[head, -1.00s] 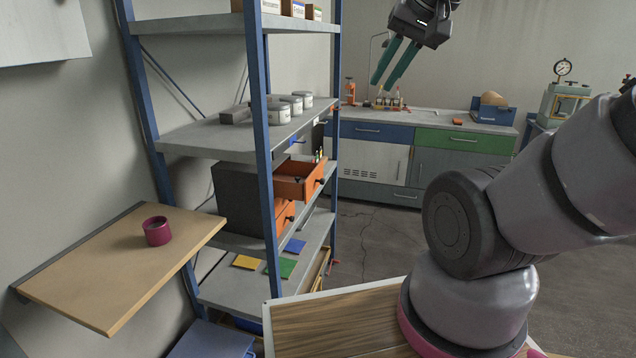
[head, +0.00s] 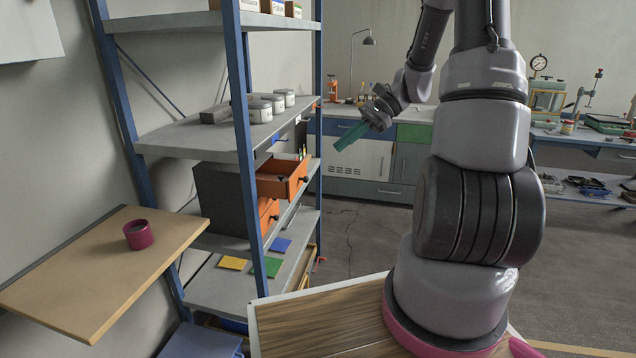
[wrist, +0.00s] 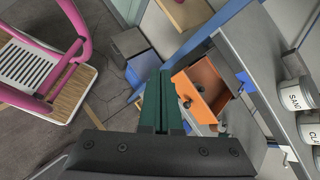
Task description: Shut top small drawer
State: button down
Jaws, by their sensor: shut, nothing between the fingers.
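The top small drawer (head: 283,181) is orange with a dark round knob and stands pulled out of the dark cabinet (head: 222,200) on the shelf unit. In the wrist view the open drawer (wrist: 204,88) lies just right of the fingers. The orange drawer below it (head: 267,216) sits within the cabinet, partly behind a blue post. My gripper (head: 340,146), with green fingers, is shut and empty. It hangs in the air to the right of and above the drawer, apart from it. It also shows in the wrist view (wrist: 161,78).
A blue upright post (head: 243,120) stands in front of the cabinet. Grey cans (head: 262,110) stand on the shelf above. A wooden side table (head: 85,285) holds a magenta cup (head: 138,235). The floor right of the shelf unit is clear.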

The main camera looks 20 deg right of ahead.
jog(key=w+d+f+m+t+y, duration=0.2)
jog(key=w+d+f+m+y, duration=0.2)
jog(key=f, duration=0.4)
jog(key=m+t+y, duration=0.2)
jog(key=m+t, duration=0.5)
send_near(282, 176)
jog(key=shift+v, duration=0.9)
jog(key=shift+w+r, duration=0.1)
jog(key=shift+w, duration=0.05)
jog(key=x, duration=1)
jog(key=shift+w+a+f, duration=0.25)
jog(key=shift+w+f, duration=0.05)
jog(key=shift+f, duration=0.1)
jog(key=shift+w+a+r, duration=0.1)
jog(key=shift+w+a, duration=0.1)
jog(key=shift+a, duration=0.3)
